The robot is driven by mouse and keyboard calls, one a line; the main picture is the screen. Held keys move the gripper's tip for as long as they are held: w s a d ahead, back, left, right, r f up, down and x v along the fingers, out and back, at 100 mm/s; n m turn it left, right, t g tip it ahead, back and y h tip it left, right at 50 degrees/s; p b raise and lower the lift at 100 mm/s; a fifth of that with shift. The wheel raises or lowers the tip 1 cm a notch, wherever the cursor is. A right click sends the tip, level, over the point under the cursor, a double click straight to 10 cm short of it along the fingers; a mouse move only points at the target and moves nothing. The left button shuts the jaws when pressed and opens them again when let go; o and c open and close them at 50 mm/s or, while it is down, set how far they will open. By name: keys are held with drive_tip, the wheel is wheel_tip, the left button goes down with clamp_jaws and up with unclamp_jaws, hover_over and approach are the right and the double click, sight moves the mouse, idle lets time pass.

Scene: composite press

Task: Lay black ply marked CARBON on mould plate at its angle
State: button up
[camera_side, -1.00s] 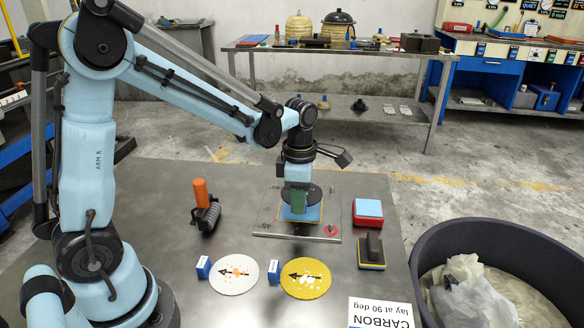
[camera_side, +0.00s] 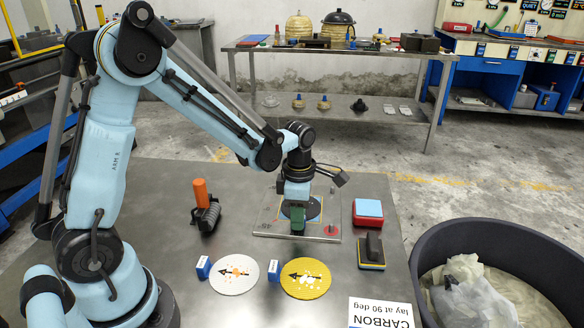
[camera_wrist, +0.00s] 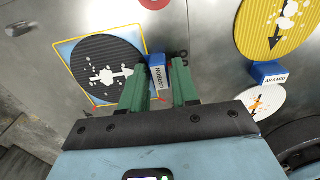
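The black ply (camera_wrist: 103,70), round with a white arrow and blotches, lies over the blue square of the mould plate (camera_wrist: 66,47) in the wrist view. Its arrow points toward the blue block marked CARBON (camera_wrist: 158,73) at its edge. My gripper (camera_wrist: 160,70) has its green fingers on either side of that block and appears shut on it. In the side view my gripper (camera_side: 297,222) is low over the front of the mould plate (camera_side: 264,228), and the ply (camera_side: 314,208) shows partly behind it. Whether the ply rests fully flat is hard to tell.
A white ply (camera_side: 234,275) and a yellow ply (camera_side: 306,279), each with a blue block, lie in front. An orange-handled roller (camera_side: 205,210) stands left. A red-and-blue pad (camera_side: 368,212), a black-handled block (camera_side: 372,251), an upside-down CARBON 90 deg card (camera_side: 380,312) and a bin (camera_side: 425,270) are right.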

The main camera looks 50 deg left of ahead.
drive_tip(key=shift+o, duration=0.9)
drive_tip(key=shift+r, duration=0.15)
wheel_tip(320, 180, up, 11)
drive_tip(key=s+d+m+t, duration=0.1)
drive_tip(key=s+m+t, duration=0.2)
drive_tip(key=m, duration=1)
drive_tip(key=s+d+r+m+t, duration=0.1)
drive_tip(key=s+m+t, duration=0.3)
drive_tip(key=m, duration=1)
drive_tip(key=shift+s+d, duration=0.3)
drive_tip(key=shift+s, duration=0.75)
